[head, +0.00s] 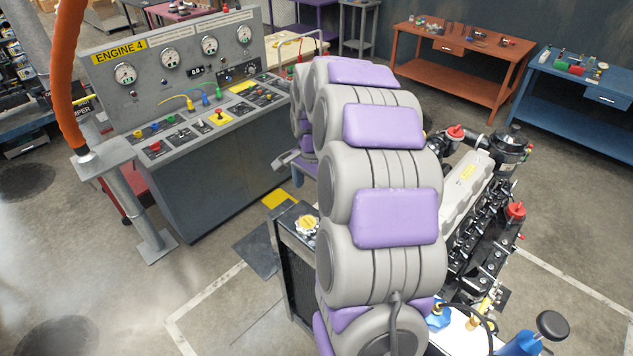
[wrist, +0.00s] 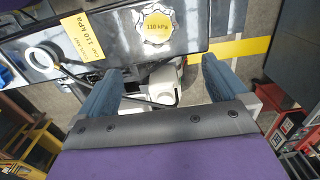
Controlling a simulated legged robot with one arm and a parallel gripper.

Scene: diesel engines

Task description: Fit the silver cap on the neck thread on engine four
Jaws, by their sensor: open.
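A round cap (wrist: 157,25) with a silver scalloped rim and a yellow face marked 110 kPa lies on a dark surface at the top of the wrist view. It also shows in the head view (head: 307,224), left of my arm. Left of it in the wrist view is a pale ring with a dark opening (wrist: 43,57), which may be the neck; its thread cannot be made out. My gripper (wrist: 161,80) is open and empty, its two dark fingers spread below the cap in the picture, apart from it.
A yellow label (wrist: 83,36) reading 110 kPa lies between ring and cap. The ENGINE 4 console (head: 185,95) stands at left. The engine (head: 480,215), with red caps, stands right of my arm. An orange bench (head: 465,55) and blue bench (head: 580,90) stand behind.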

